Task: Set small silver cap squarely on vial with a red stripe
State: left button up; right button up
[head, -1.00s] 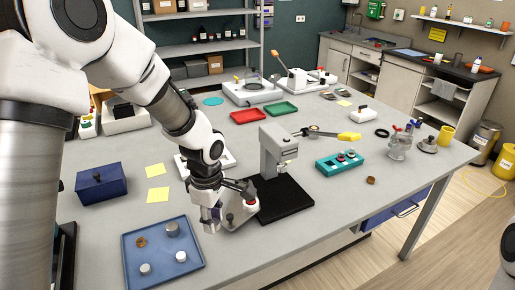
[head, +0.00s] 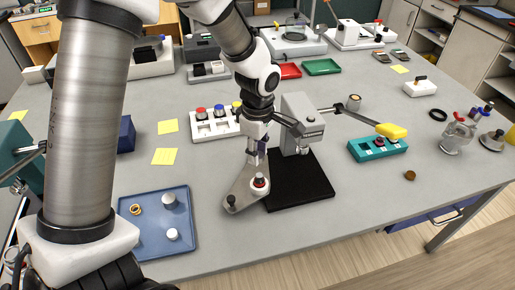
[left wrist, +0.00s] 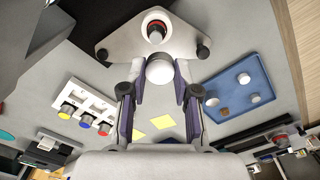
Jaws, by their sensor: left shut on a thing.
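My left gripper (head: 258,152) is shut on the small silver cap (left wrist: 160,70), which shows pale and round between the purple-padded fingertips in the left wrist view. In the head view the cap is hard to make out at the fingers. The vial with a red stripe (head: 260,184) stands upright on a grey metal plate (head: 240,192). It also shows in the left wrist view (left wrist: 155,31), with a dark mouth and red band, just beyond the cap. The cap looks apart from the vial. My right gripper is not in view.
A blue tray (head: 150,245) holds other caps and a ring. A white rack (head: 205,131) with coloured tops stands behind. A stand (head: 299,125) with a black base (head: 305,185) is close on the right. A teal rack (head: 377,149) sits farther right. The front table area is clear.

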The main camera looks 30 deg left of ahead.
aim_at(260, 174)
pick_arm(q)
jog(key=f, duration=0.1)
jog(key=w+f+b, duration=0.1)
jog(key=shift+w+f, duration=0.15)
jog(key=shift+f, duration=0.25)
jog(key=shift+s+f+b, duration=0.3)
jog(key=shift+f+b, duration=0.5)
jog(key=shift+b, duration=0.1)
jog(key=shift+s+f, duration=0.15)
jog(key=shift+f, duration=0.15)
jog(key=shift+f+b, duration=0.25)
jog(key=shift+b, duration=0.15)
jog(key=shift+w+f, duration=0.15)
jog(key=shift+w, duration=0.15)
jog(key=shift+s, duration=0.1)
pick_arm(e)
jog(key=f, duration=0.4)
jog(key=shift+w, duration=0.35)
pick_arm(q)
jog(key=shift+s, duration=0.1)
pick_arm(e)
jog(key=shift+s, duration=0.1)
pick_arm(q)
jog(key=shift+w, duration=0.2)
jog(key=shift+s+p, duration=0.15)
jog(key=shift+p, duration=0.15)
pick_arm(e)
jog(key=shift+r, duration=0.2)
